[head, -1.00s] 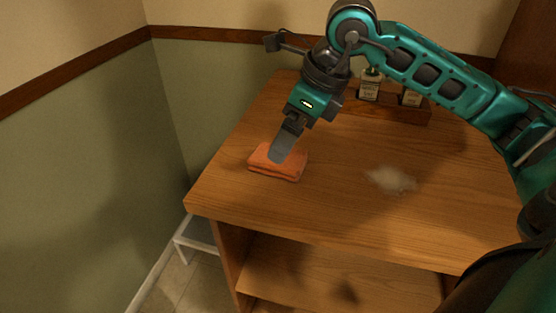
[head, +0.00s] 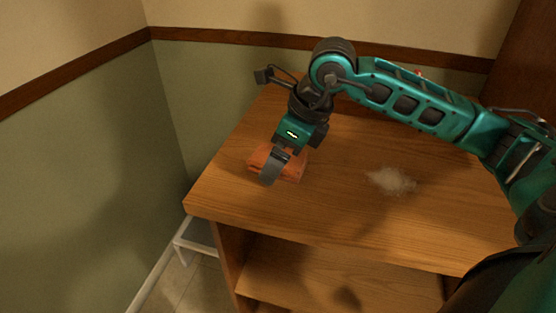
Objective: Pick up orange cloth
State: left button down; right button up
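The orange cloth (head: 292,172) lies folded on the wooden counter top, near its left front edge. My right gripper (head: 270,172), whose arm comes in from the right, is over the cloth, fingers pointing down, and hides its middle. One broad finger shows, seen side on, so I cannot tell whether the gripper is open or shut, or whether it touches the cloth. My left gripper is not in view.
The wooden counter (head: 330,220) has an open shelf below. A whitish patch (head: 391,180) lies on its top, right of the cloth. A green wall stands to the left and behind. A small white stool (head: 190,238) stands by the counter's left side.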

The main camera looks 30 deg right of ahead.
jog(key=shift+c, duration=0.3)
jog(key=c, duration=1)
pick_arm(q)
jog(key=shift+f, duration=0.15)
pick_arm(e)
jog(key=shift+r, duration=0.25)
notch_tip(320, 180, up, 19)
jog(key=p, duration=0.3)
jog(key=shift+f, duration=0.2)
jog(key=shift+r+p, duration=0.3)
jog(key=shift+r, duration=0.25)
jog(key=shift+c, duration=0.7)
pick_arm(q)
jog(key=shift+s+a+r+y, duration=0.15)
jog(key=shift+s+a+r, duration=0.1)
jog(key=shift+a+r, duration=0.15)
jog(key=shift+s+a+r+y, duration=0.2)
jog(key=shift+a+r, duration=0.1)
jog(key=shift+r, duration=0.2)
